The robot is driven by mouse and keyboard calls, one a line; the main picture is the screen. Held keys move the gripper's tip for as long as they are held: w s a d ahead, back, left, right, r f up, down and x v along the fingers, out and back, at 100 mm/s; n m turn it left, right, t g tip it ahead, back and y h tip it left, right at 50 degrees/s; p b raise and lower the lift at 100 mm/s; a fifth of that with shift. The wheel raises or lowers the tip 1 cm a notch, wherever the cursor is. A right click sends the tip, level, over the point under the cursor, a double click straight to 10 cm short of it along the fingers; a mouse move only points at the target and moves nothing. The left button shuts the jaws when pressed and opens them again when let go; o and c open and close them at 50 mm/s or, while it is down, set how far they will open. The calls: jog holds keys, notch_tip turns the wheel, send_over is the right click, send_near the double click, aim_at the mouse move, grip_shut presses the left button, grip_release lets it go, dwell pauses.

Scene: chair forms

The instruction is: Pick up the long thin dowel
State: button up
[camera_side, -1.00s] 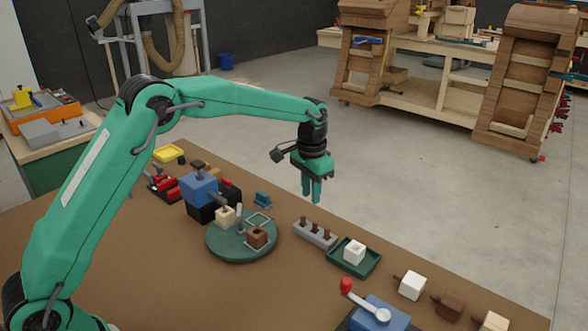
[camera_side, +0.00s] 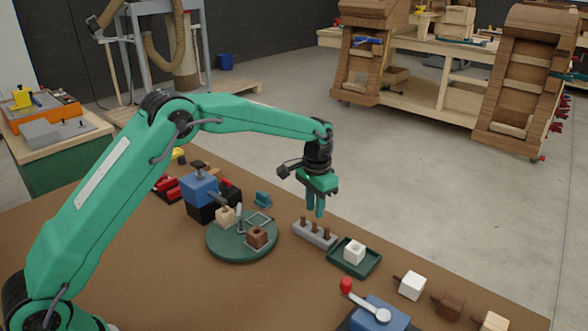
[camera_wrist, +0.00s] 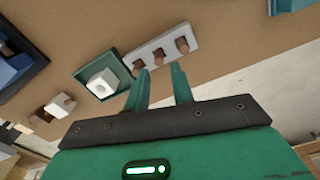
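A light grey rack (camera_side: 312,239) holds three upright brown dowels (camera_side: 315,230) in a row near the far edge of the table. I cannot tell clearly which dowel is the long thin one. My gripper (camera_side: 316,212) hangs fingers down above the rack, holding nothing. In the wrist view, the rack (camera_wrist: 168,36) lies beyond my gripper (camera_wrist: 161,70). Its two green fingers are apart, and the dowels (camera_wrist: 160,56) show near and between the fingertips. Contact is not visible.
A green tray (camera_side: 372,266) with a white block (camera_side: 354,251) stands right of the rack. A round green turntable (camera_side: 233,253) with small parts is to the left. Several blocks with pegs lie along the right edge. The brown table's near middle is clear.

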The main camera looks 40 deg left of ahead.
aim_at(315, 221)
jog(key=shift+d+f, duration=0.1)
jog(key=shift+f, duration=2.55)
grip_shut()
